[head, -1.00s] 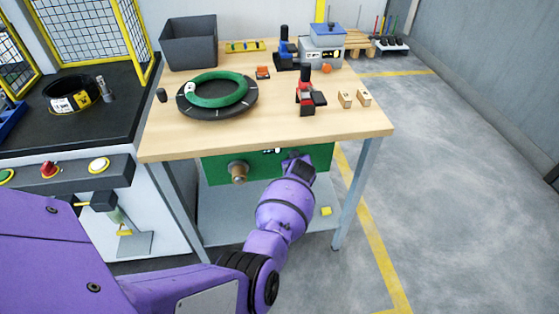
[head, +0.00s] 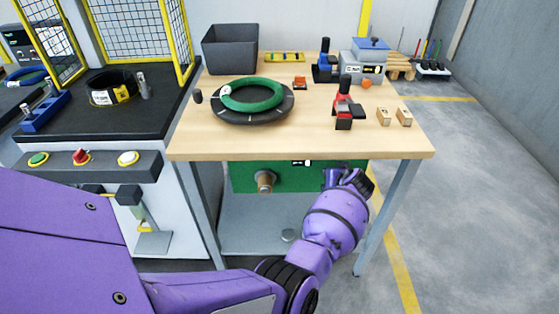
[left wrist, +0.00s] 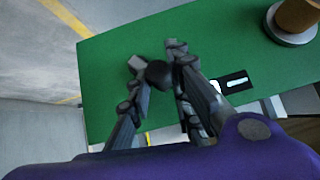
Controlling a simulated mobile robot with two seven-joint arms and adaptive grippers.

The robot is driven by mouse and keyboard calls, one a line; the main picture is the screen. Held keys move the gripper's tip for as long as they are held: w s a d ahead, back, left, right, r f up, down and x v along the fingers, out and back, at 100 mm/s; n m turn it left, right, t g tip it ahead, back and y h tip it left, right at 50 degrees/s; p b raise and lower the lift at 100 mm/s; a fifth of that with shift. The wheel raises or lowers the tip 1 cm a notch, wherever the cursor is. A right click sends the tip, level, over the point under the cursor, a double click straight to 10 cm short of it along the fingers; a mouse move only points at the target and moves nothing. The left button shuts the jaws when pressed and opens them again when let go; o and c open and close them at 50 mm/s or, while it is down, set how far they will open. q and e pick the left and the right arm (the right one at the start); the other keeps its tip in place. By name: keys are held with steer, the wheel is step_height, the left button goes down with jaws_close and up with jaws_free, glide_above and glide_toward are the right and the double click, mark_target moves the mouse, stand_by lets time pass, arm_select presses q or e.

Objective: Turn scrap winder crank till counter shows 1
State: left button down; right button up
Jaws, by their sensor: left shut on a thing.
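The winder is a green panel (head: 240,178) under the front edge of the workbench. A brownish spool or hub (head: 265,182) sticks out of its left part; it also shows in the left wrist view (left wrist: 298,15). The small black-and-white counter (head: 301,162) is at the panel's top edge and in the left wrist view (left wrist: 232,80); its digits are too small to read. My left gripper (head: 338,178) is at the panel's right part. In the left wrist view its fingers (left wrist: 158,75) are shut on the dark round crank knob (left wrist: 160,74). The crank arm is hidden. My right gripper is out of view.
The wooden bench top (head: 210,145) overhangs the panel. It carries a green ring on a black disc (head: 252,105), a grey bin (head: 230,50) and a red-black clamp (head: 344,105). A bench leg (head: 380,215) stands right of my arm.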

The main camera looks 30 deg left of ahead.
arm_select(q)
steer(key=shift+d+f, duration=0.2)
steer(key=c, duration=1.7)
jaws_free()
steer(key=shift+w+r, duration=0.1)
steer(key=shift+r, duration=0.05)
steer(key=v, duration=1.2)
steer(key=shift+a, duration=0.1)
